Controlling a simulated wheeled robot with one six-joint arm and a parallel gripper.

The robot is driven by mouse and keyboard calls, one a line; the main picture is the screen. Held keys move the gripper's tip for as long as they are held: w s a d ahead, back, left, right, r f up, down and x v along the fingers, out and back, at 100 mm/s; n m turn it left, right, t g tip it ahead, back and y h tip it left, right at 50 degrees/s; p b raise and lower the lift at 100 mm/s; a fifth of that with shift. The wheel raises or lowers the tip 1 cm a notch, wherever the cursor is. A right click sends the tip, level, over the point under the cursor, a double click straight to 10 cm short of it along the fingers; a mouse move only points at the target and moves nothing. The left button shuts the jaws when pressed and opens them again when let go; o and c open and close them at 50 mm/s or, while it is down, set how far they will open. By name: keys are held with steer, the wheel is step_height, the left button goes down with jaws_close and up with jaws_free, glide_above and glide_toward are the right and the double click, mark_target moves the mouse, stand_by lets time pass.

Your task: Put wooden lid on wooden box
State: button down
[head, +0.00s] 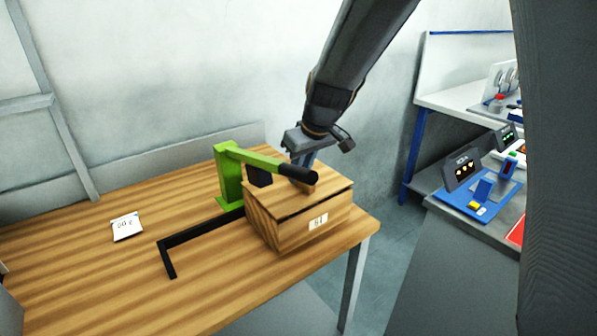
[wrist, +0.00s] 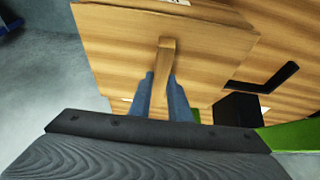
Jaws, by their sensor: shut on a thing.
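The wooden box (head: 290,235) stands near the right corner of the wooden table, with a white label on its front. The wooden lid (head: 328,190) lies over the top of the box, roughly lined up with it, with a thin dark line under its front edge. I cannot tell whether it rests fully flat. My gripper (head: 306,164) is above the lid. In the wrist view, the blue fingers of my gripper (wrist: 160,98) are shut on the bar-shaped handle of the lid (wrist: 112,58). The handle's lower end is partly hidden between the fingers.
A green clamp (head: 229,180) with a black-tipped lever stands close behind the box, the lever reaching over the lid near my gripper. A black L-shaped bracket (head: 195,232) and a white card (head: 127,227) lie to the left. A side bench (head: 450,217) holds devices.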

steer(key=shift+f+b, duration=0.4)
steer(key=shift+f, duration=0.05)
steer(key=c, duration=1.6)
jaws_free()
steer(key=shift+o, duration=0.2)
steer(key=b+v, duration=0.1)
steer(key=v, duration=0.6)
steer(key=shift+s+d+r+b, duration=0.1)
steer(key=shift+s+r+b, duration=0.05)
steer(key=shift+r+b, duration=0.2)
steer(key=s+d+f+m+g+h, duration=0.1)
steer(key=s+d+f+m, duration=0.2)
steer(key=s+d+f, duration=0.4)
steer(key=s+d+f+m+g+h, duration=0.1)
steer(key=s+d+f+m, duration=0.2)
steer(key=s+d+f, duration=0.4)
steer(key=s, duration=0.5)
steer(key=shift+s+d+m+h, duration=0.3)
steer(key=shift+d+m, duration=0.1)
